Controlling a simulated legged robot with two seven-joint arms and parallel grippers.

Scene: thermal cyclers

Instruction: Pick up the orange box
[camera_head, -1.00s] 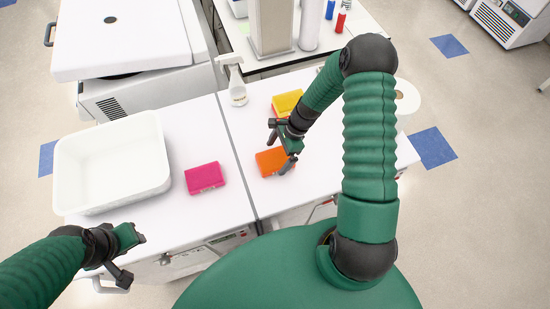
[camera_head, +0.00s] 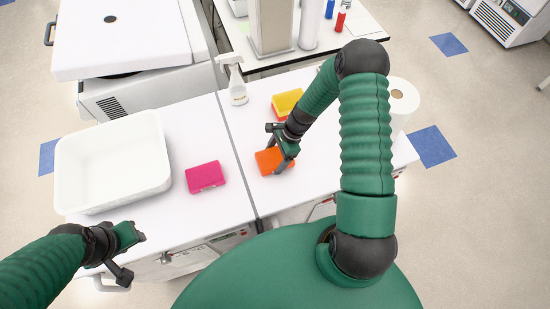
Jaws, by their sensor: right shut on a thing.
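The orange box (camera_head: 270,160) is on or just above the white bench, right of the seam between the two tops. My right gripper (camera_head: 282,165) is over it from above and shut on it. The gripper hides part of the box's top and right side. I cannot tell whether the box is clear of the bench. My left gripper (camera_head: 132,254) is at the lower left, in front of the bench edge and away from the box. Its fingers look apart, with nothing between them.
A pink box (camera_head: 205,177) lies left of the seam, beside a white bin (camera_head: 70,178). A yellow box (camera_head: 286,101) lies behind the orange one. A spray bottle (camera_head: 238,90) and a paper roll (camera_head: 402,98) stand farther back. Bench between the pink and orange boxes is clear.

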